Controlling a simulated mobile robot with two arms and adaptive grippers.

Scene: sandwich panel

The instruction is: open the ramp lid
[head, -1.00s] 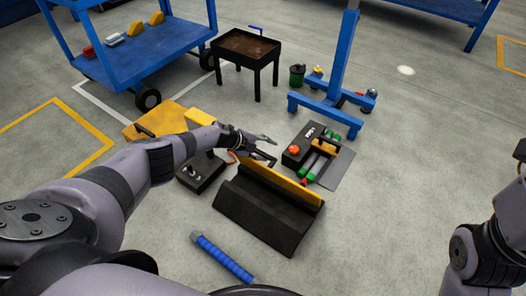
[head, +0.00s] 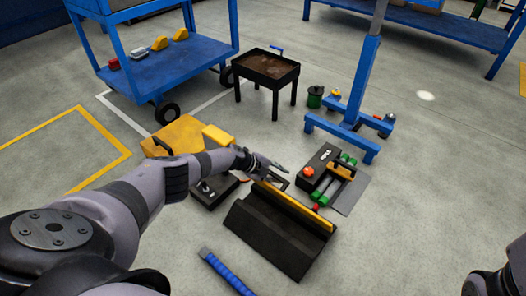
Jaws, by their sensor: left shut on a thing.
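The ramp (head: 270,238) is a long black wedge-like body on the floor in the middle, with a yellow strip (head: 308,216) along its far upper edge. I cannot tell clearly which part is the lid, or how far it stands open. My left gripper (head: 270,174) is at the far left end of the ramp, by the yellow strip. It is shut on a dark handle (head: 279,184) there; the fingers partly hide the grip. My right gripper is not in view.
A black box with red, green and yellow parts (head: 325,168) lies just right of the ramp. A yellow box (head: 174,134) and a small black box (head: 210,192) lie left. A blue rod (head: 226,272) lies in front. A blue stand (head: 345,133) is behind.

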